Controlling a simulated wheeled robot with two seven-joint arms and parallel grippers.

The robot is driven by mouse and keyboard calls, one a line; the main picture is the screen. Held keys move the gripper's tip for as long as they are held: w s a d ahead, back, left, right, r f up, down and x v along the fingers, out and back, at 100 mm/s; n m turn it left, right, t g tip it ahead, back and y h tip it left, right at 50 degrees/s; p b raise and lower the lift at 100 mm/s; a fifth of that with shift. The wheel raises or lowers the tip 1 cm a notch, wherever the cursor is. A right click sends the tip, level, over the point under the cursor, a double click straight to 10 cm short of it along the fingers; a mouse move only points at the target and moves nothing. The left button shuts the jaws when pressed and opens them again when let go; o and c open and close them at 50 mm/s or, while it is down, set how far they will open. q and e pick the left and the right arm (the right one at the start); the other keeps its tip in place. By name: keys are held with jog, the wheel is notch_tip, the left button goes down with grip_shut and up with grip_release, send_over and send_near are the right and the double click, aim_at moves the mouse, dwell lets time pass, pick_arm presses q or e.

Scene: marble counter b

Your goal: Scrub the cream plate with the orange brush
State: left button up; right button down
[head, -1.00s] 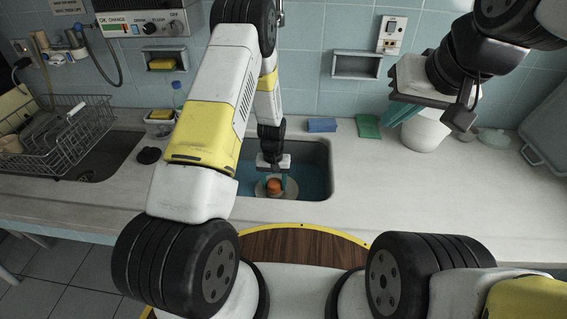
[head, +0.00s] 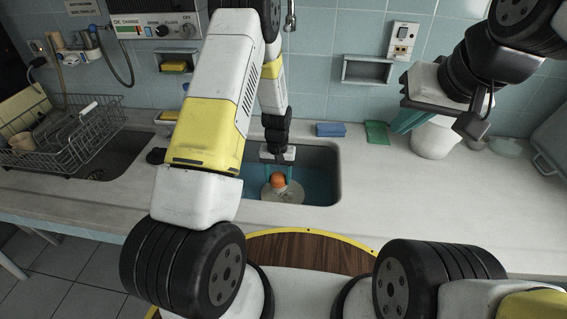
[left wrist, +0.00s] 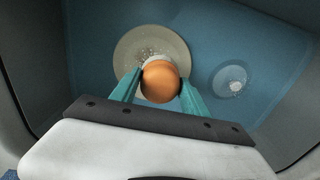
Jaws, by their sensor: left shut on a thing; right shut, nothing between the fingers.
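The cream plate (head: 268,194) lies in the blue-bottomed sink; its round edge also shows in the left wrist view (left wrist: 128,50). Small pale specks or bubbles show on its face. The orange brush (head: 278,181) is upright over the plate, its round orange knob (left wrist: 160,82) between teal fingers. My left gripper (left wrist: 160,88) is shut on this knob, and it shows in the head view (head: 279,174) too. The brush's pale lower part overlaps the plate; I cannot tell whether the bristles touch it. My right gripper (head: 408,121) is raised above the counter at the right, shut and empty.
The sink wall (head: 335,180) surrounds the plate, with a drain (left wrist: 231,79) beside it. A wire rack (head: 70,135) stands left. A blue sponge (head: 330,129), a green cloth (head: 377,132) and a white pot (head: 434,138) stand behind.

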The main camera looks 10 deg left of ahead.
pick_arm(q)
jog(key=shift+r, duration=0.35)
jog(key=shift+r, duration=1.5)
